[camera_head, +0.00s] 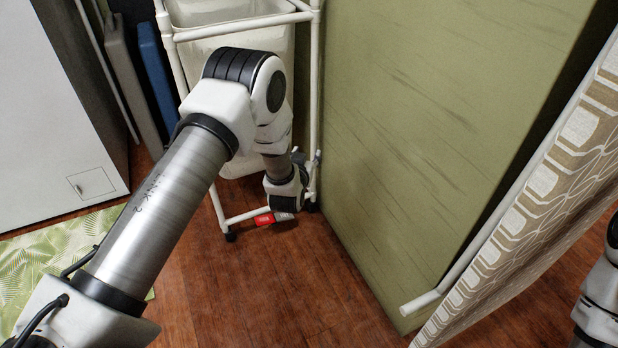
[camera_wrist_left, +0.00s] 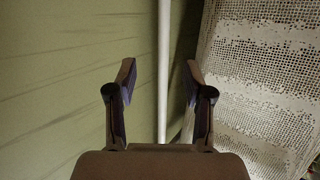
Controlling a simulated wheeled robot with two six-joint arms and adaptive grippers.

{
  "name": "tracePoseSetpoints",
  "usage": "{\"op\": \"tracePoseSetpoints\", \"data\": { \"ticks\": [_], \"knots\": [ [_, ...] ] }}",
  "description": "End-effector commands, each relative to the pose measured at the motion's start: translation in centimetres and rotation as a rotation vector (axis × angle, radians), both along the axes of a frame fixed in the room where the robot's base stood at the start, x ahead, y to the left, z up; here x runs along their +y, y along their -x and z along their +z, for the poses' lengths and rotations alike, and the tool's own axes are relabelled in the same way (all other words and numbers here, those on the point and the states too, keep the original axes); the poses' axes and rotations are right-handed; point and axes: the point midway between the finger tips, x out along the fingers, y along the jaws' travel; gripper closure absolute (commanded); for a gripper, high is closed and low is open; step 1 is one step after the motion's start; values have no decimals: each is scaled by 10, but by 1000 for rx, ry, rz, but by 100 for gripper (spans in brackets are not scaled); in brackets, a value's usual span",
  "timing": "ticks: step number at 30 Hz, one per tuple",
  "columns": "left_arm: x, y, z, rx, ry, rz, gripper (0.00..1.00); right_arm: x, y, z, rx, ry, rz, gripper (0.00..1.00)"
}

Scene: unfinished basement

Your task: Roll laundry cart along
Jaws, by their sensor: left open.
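The laundry cart (camera_head: 316,90) is a white tube frame on small dark wheels with a white perforated basket (camera_head: 190,55) in it. It stands at the top middle of the head view, partly hidden by my left arm. My left gripper (camera_head: 303,160) is low at the cart's right front post. In the left wrist view, the open jaws (camera_wrist_left: 160,80) have the upright white post (camera_wrist_left: 164,60) between their fingers in the picture. The fingers show gaps on both sides of it. My right gripper is out of view; only part of that arm shows at the right edge.
A green wall panel (camera_head: 400,130) stands close to the cart's right side. A patterned fabric board (camera_head: 545,200) with a white rail is further right. A white cabinet (camera_head: 50,120) and a leaf-patterned mat (camera_head: 50,250) are at left.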

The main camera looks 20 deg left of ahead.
Motion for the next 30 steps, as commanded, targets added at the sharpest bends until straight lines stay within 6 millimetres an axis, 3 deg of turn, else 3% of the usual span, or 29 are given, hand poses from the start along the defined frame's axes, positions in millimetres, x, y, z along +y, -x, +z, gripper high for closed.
{"op": "tracePoseSetpoints", "data": {
  "ticks": [1,3,6,12,20,30],
  "knots": [
    [4,-17,-24,-73,-10,12,48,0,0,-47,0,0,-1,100],
    [9,-35,-17,-159,-22,29,48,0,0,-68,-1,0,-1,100],
    [14,-50,-5,-238,-35,44,48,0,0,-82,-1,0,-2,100],
    [16,-55,9,-274,-40,51,48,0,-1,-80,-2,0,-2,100],
    [16,-57,7,-270,-39,51,48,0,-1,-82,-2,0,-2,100],
    [30,-105,2,-272,-38,50,48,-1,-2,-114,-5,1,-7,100]
  ]
}}
